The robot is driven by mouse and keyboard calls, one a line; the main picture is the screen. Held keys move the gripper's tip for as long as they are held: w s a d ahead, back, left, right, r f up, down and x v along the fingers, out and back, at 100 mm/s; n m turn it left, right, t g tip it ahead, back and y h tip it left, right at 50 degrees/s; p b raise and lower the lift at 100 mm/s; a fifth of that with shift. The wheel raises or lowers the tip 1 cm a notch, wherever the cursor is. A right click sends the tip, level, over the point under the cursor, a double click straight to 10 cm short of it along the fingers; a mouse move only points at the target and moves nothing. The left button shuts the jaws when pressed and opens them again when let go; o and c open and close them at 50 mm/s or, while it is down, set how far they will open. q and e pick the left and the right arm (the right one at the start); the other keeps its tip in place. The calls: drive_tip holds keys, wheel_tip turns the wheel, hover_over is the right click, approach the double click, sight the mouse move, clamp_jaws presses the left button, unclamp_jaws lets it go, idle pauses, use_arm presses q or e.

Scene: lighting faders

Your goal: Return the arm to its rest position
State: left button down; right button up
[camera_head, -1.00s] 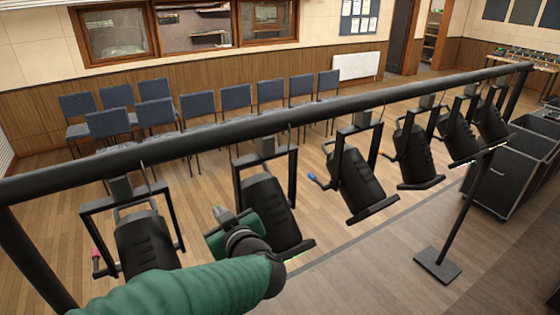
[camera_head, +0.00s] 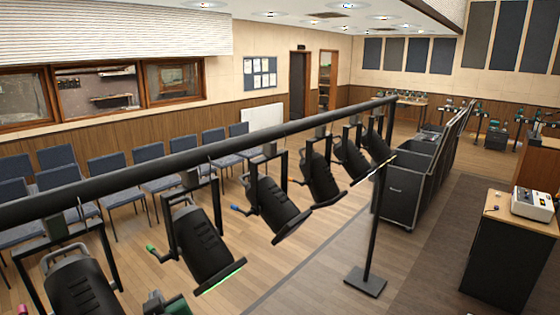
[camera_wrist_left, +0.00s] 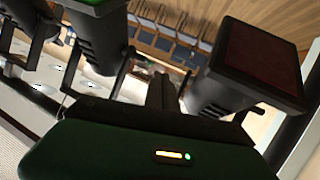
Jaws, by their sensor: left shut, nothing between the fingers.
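My left gripper (camera_head: 168,303) shows only as a small green and dark piece at the bottom edge of the head view, beside the leftmost stage lights. In the left wrist view its shut, empty fingers (camera_wrist_left: 162,92) extend beyond the green gripper body (camera_wrist_left: 150,152). There, a lamp with a dark red face (camera_wrist_left: 262,62) is to their right, and a lamp with a green face (camera_wrist_left: 92,8) is at upper left. The rest of my left arm is hidden below the head view. My right gripper is not in view.
A black bar (camera_head: 225,148) carries several hanging stage lights, including one with a green knob (camera_head: 150,248) and one with a blue knob (camera_head: 237,208). A stand base (camera_head: 365,281) rests on the floor. Black cases (camera_head: 405,192) and a desk with a mixer (camera_head: 532,206) are at right.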

use_arm(q)
drive_tip(key=s+d+f+m+g+h+b, duration=0.1)
drive_tip(key=s+d+f+m+h+b, duration=0.15)
drive_tip(key=f, duration=0.35)
drive_tip(key=s+d+f+m+h+b, duration=0.1)
drive_tip(key=d+f+h+b, duration=0.1)
drive_tip(key=d+f, duration=0.3)
drive_tip(key=s+d+f+m+g+h+b, duration=0.1)
drive_tip(key=d+f+m+h+b, duration=0.15)
drive_tip(key=f, duration=0.45)
drive_tip(key=s+a+f+m+g+b, duration=0.2)
drive_tip(key=s+f+g+b, duration=0.3)
drive_tip(key=s+f, duration=1)
drive_tip(key=f+g, duration=0.1)
drive_tip(key=g, duration=0.1)
drive_tip(key=shift+s+f+m+g+b, duration=0.15)
drive_tip(key=shift+s+m+g+b, duration=0.15)
drive_tip(key=shift+s+m, duration=0.1)
drive_tip(key=shift+w, duration=0.1)
drive_tip(key=shift+a, duration=0.2)
